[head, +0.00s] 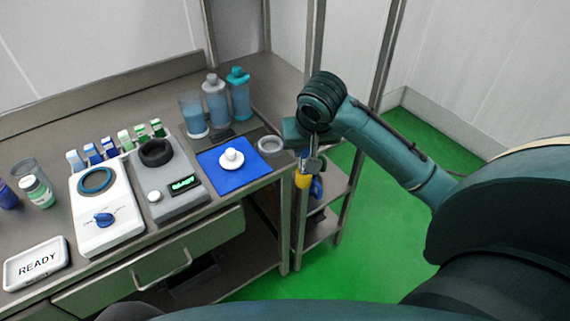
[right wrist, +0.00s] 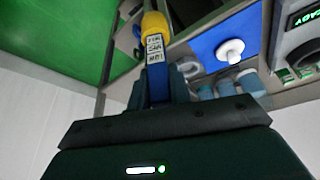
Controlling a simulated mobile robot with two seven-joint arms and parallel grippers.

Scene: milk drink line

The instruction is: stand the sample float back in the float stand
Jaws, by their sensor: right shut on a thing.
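The sample float is a slim thing with a yellow end (head: 302,181). In the right wrist view it shows a yellow end (right wrist: 154,24), a white printed label and a blue part. My right gripper (head: 312,155) is shut on it by the blue part, beyond the right end of the bench. The float hangs yellow end down, in the air. A pale grey ring-shaped holder (head: 270,146), which looks like the float stand, is at the bench's right end. It also shows in the right wrist view (right wrist: 187,69). The float is apart from it. My left gripper is not in view.
A white knobbed piece (head: 231,155) sits on a blue mat (head: 232,181) beside the ring. Tall bottles (head: 239,98) stand behind. Two countertop devices (head: 102,212) and several small bottles are left. A shelf rack's post (head: 374,75) is close to my right arm.

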